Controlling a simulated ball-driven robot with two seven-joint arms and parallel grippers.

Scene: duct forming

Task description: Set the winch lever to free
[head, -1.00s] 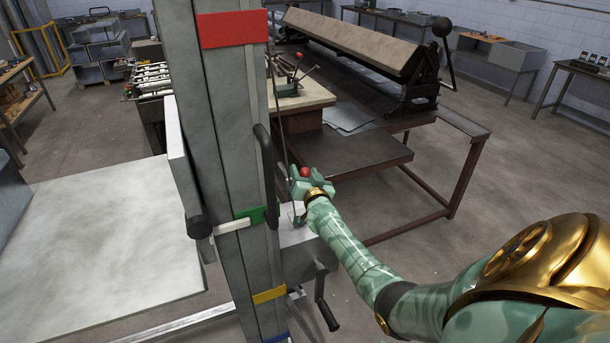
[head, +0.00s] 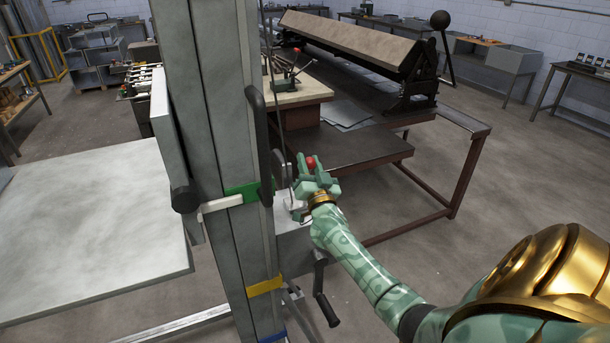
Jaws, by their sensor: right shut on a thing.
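The winch (head: 293,243) is a grey box on the right side of the grey mast (head: 212,110), with a drum partly in view above it. Its lever has a red knob (head: 311,162), and my right gripper (head: 308,172) is shut on it. The lever's shaft below the knob is mostly hidden by the gripper. The winch's black crank handle (head: 327,309) hangs below the box. My left gripper is not in view.
A grey platform (head: 90,230) extends left from the mast. A black handle (head: 258,145) stands on the mast close to the gripper. A brown steel table (head: 350,150) lies behind. Open floor is at right.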

